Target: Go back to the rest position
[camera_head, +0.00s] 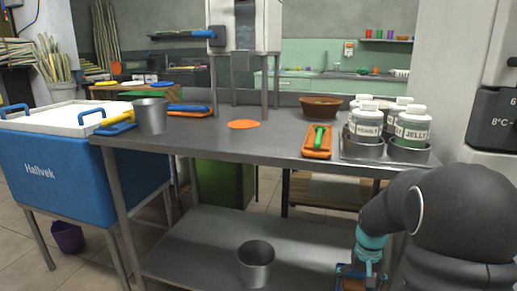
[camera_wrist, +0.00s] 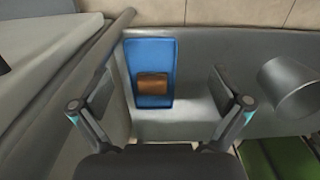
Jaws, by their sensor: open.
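My gripper (camera_wrist: 160,92) shows in the wrist view with its two fingers spread wide and nothing between the pads. Beyond the fingers, a blue tray or mat (camera_wrist: 166,58) with a brown block (camera_wrist: 153,84) on it lies on the grey lower shelf. The fingers appear apart from both. In the head view my dark arm reaches down at the lower right, past the front edge of the steel table (camera_head: 277,141). The fingers cannot be made out clearly there.
A metal cup (camera_head: 257,264) stands on the lower shelf (camera_head: 200,243); it also shows in the wrist view (camera_wrist: 290,88). The tabletop holds another metal cup (camera_head: 150,116), an orange disc (camera_head: 244,124), an orange tray (camera_head: 317,148) and several white jars (camera_head: 413,128). A blue cooler (camera_head: 60,172) stands left.

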